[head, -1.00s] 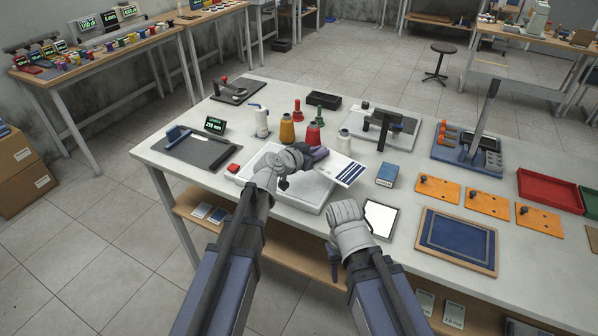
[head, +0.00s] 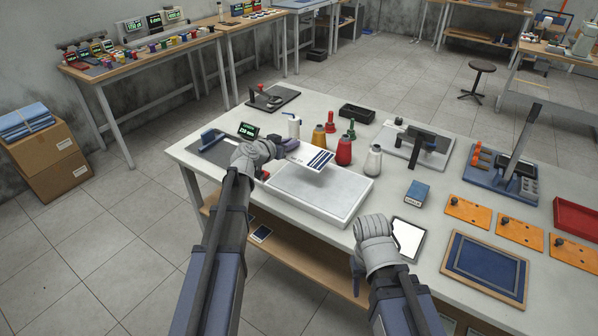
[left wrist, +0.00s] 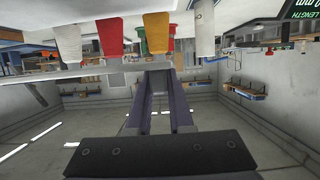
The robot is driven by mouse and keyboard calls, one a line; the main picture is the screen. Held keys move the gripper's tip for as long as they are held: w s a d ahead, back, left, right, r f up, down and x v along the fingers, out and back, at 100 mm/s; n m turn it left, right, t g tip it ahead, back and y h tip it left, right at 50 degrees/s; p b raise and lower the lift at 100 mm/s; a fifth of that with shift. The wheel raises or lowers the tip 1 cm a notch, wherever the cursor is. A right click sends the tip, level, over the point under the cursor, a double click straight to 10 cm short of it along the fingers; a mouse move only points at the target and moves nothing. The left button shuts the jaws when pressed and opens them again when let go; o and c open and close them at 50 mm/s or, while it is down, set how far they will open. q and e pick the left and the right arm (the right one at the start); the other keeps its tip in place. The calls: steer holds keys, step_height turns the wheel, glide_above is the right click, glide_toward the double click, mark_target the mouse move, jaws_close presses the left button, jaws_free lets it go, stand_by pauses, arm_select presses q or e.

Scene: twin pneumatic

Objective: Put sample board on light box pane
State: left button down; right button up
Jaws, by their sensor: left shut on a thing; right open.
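The sample board (head: 310,157), a white card with dark blue stripes, is held by my left gripper (head: 287,147), which is shut on its left side. The board is tilted and appears above the far edge of the large white box. That box, with a pale pane (head: 320,188) on top, looks like the light box; its pane is bare. In the left wrist view my fingers (left wrist: 160,103) show, but I cannot make out the board clearly. My right gripper (head: 357,284) is open and empty at the table's front edge, pointing down.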

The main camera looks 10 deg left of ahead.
arm_select(q)
steer(key=b, duration=0.4)
glide_above(291, 170)
steer(key=f, duration=0.4)
steer(key=shift+w+f, duration=0.2)
steer(key=shift+f, duration=0.1)
step_height(291, 170, down, 4)
steer(key=b, duration=0.3)
steer(key=shift+r, duration=0.2)
steer(key=shift+f, duration=0.2)
steer(key=c, duration=0.8)
jaws_free()
steer(key=shift+r, duration=0.2)
